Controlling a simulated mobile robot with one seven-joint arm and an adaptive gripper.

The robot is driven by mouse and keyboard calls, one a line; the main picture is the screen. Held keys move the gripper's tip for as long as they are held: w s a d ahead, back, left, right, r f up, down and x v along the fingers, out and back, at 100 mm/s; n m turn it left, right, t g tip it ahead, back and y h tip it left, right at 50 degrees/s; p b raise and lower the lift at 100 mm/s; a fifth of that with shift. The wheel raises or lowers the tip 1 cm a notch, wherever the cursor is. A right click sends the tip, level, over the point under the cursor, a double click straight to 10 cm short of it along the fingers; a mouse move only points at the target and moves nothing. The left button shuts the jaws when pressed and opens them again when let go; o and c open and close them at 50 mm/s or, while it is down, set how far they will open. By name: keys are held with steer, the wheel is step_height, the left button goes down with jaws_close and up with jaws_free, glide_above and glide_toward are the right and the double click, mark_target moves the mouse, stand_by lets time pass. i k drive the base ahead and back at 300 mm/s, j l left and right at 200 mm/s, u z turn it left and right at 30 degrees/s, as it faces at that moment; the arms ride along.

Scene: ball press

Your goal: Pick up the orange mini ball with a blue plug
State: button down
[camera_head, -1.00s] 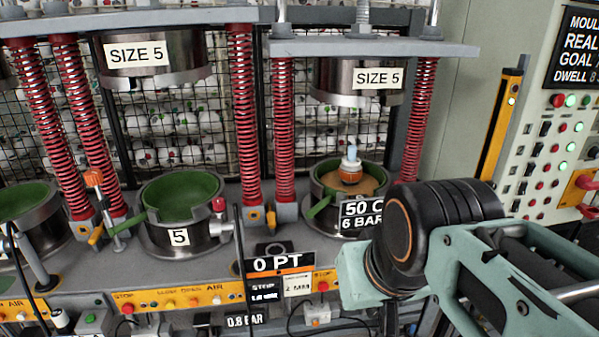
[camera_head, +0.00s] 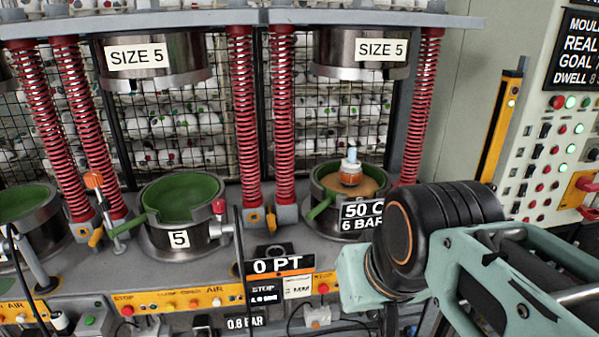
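A small orange ball (camera_head: 350,178) sits in the open lower mould (camera_head: 324,188) of the right press, on a tan surface inside its green-lined rim. A pale blue and white plug (camera_head: 351,157) stands upright on top of the ball. My arm, teal with a black ribbed joint, enters from the lower right, in front of and to the right of this mould. My gripper's fingers do not show, and nothing visible of my arm touches the ball.
The upper mould (camera_head: 362,55) hangs above the ball between red springs (camera_head: 284,110). A "50 C 6 BAR" sign (camera_head: 362,216) stands before the right mould. Another green-lined mould (camera_head: 183,200) is left. A control panel (camera_head: 560,140) stands right.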

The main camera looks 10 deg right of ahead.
mark_target(350, 173)
steer(key=i+l+z, duration=0.25)
steer(key=l, duration=0.15)
steer(key=i+l+z, duration=0.1)
steer(key=l+z, duration=0.15)
steer(key=l, duration=0.15)
steer(key=i+l+z, duration=0.25)
steer(key=k+l, duration=0.05)
steer(key=l, duration=0.05)
